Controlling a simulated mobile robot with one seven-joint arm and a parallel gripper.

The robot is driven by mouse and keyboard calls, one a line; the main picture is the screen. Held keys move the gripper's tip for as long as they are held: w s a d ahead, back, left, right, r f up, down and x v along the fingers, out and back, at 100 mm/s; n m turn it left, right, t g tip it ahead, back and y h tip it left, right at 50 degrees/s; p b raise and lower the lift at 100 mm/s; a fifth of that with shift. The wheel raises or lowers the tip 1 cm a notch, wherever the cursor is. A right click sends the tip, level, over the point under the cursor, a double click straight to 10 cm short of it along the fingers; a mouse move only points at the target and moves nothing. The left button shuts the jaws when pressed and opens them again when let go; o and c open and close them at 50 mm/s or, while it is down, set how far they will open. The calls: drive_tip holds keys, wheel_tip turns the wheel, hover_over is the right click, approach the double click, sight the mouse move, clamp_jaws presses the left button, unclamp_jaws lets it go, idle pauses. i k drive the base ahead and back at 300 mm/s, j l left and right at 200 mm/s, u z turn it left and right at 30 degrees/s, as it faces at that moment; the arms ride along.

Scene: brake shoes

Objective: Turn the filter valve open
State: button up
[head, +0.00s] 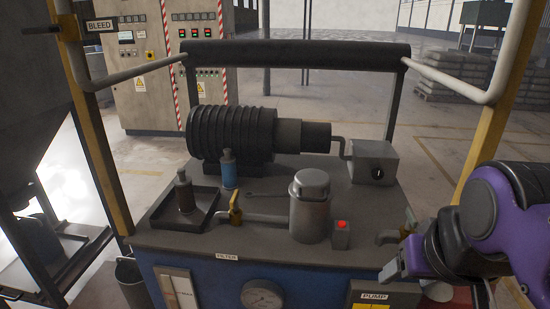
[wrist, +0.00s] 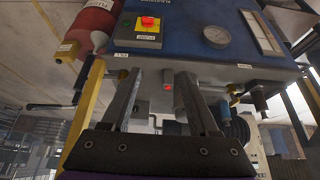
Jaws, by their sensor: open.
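The filter valve (head: 235,208) has a brass-yellow handle standing roughly upright on a pipe, behind the "FILTER" label (head: 227,257) on the bench top. The pipe runs right to the grey filter canister (head: 310,208). The valve also shows small in the upside-down wrist view (wrist: 233,95), right of the jaws. My gripper (head: 392,268) is at the bench's front right corner, well right of the valve and apart from it. In the wrist view its two fingers (wrist: 160,78) are spread with nothing held between them.
A red button box (head: 341,233) stands between canister and gripper. A second brass valve (head: 409,222) is partly hidden by my arm. A black rail (head: 295,53) spans the back.

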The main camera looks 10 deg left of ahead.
sight(234, 205)
drive_tip(key=j+u, duration=0.15)
drive_tip(key=u, duration=0.3)
drive_tip(key=i+j+u, duration=0.1)
drive_tip(key=u, duration=0.35)
drive_tip(key=i+j+z, duration=0.1)
drive_tip(key=j+z, duration=0.35)
drive_tip(key=j, duration=0.25)
drive_tip(key=j+z, duration=0.45)
drive_tip(key=j, duration=0.2)
